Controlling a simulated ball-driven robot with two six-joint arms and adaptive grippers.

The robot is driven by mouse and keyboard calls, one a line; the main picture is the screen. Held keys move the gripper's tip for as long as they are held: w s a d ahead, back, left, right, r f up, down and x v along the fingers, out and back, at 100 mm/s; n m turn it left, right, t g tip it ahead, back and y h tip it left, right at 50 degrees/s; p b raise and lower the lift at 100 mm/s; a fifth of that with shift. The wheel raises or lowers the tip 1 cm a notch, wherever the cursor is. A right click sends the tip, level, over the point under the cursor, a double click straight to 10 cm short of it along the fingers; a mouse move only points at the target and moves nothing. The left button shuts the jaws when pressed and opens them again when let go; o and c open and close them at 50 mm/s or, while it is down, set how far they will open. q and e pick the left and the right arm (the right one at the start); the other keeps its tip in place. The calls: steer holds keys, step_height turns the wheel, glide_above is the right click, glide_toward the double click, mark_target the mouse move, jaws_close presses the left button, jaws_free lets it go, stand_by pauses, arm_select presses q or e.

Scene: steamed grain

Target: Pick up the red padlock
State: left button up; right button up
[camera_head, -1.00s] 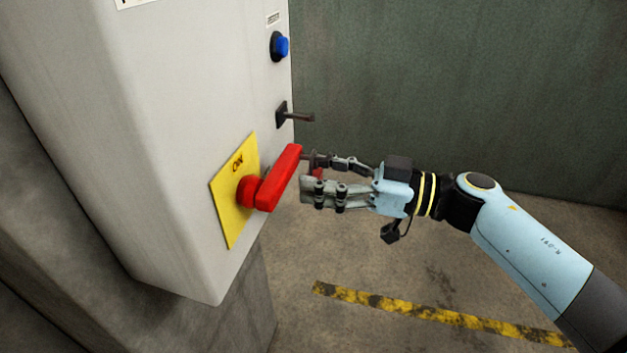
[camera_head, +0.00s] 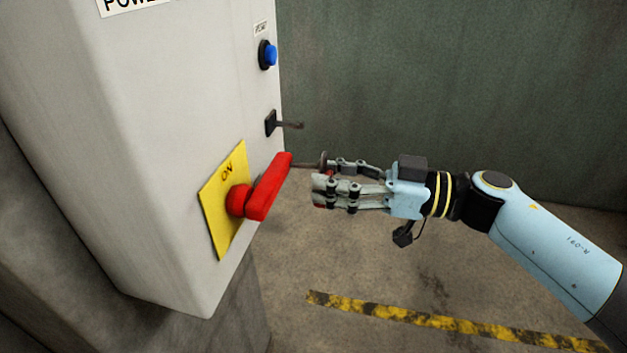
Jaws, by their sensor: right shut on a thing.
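My right gripper (camera_head: 322,180) comes in from the right and is shut just right of the red lever's free end. A small bit of red, the red padlock (camera_head: 319,206), shows under its fingertips; the fingers hide the rest. The red lever handle (camera_head: 268,187) sits on a yellow plate (camera_head: 218,200) marked ON. A thin dark rod (camera_head: 306,165) shows between the lever's end and the upper finger. I cannot tell whether it touches the padlock. My left gripper is not in view.
The grey power cabinet (camera_head: 150,170) fills the left. On its side are a blue button (camera_head: 268,55) and a dark hook (camera_head: 285,124). A green-grey wall (camera_head: 450,90) stands behind. The concrete floor has a yellow-black stripe (camera_head: 440,322), with free room below my arm.

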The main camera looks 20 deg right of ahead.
steer(key=b+v, duration=0.2)
steer(key=v, duration=1.3)
